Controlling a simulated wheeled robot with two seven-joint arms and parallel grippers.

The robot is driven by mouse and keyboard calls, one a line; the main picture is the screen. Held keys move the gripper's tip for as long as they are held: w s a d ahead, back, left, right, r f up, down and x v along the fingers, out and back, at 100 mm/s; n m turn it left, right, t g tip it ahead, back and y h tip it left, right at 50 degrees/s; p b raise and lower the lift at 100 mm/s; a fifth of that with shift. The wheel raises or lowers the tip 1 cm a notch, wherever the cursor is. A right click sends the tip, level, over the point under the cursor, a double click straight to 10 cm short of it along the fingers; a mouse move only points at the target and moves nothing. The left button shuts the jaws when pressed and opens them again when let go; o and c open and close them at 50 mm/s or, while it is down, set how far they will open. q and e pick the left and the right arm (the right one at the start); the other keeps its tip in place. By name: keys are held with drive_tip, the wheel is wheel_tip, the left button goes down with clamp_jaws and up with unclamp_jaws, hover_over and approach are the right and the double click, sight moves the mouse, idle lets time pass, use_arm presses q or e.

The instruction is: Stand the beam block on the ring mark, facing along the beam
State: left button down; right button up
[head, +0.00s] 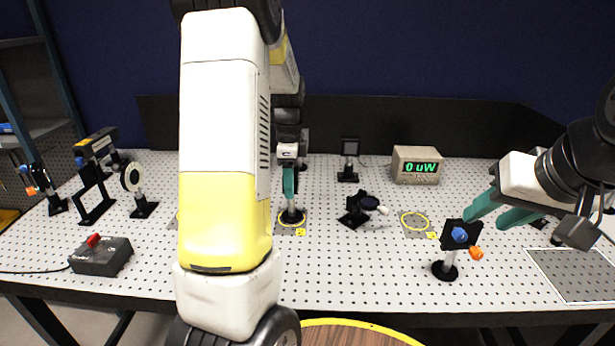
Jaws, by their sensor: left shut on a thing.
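My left gripper (289,185) is shut on a post-mounted part, which I take to be the beam block (292,215). Its pale post and round black base show below the teal fingers; its upper part is hidden by the gripper. The base appears upright inside a yellow ring mark (281,225) on the board; I cannot tell whether it touches down. My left arm hides the area to the left. My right gripper (498,211) is open and empty at the right, behind a mount with blue and orange knobs (460,236).
Another yellow ring (415,222) lies bare on the perforated board (350,265). A dark mount (357,210) stands between the rings. A meter (416,165) reading 0 uW and a dark post-mounted square (349,160) are behind. Several optics and a red-button box (101,256) stand left.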

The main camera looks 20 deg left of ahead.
use_arm(q)
drive_tip(key=shift+f, duration=0.15)
drive_tip(key=c, duration=0.6)
unclamp_jaws()
wheel_tip(320, 180, up, 12)
drive_tip(key=s+d+r+n+t, duration=0.1)
drive_tip(key=s+d+n+t, duration=0.1)
drive_tip(key=s+d+n, duration=0.2)
drive_tip(key=s+d+r+n+t+h, duration=0.1)
drive_tip(key=s+d+n, duration=0.3)
drive_tip(key=s, duration=0.6)
drive_tip(key=s+d+r+n+t+h, duration=0.1)
drive_tip(key=s+d+n+t, duration=0.2)
drive_tip(key=s+n, duration=0.3)
drive_tip(key=shift+s+d, duration=0.65)
drive_tip(key=shift+s, duration=0.45)
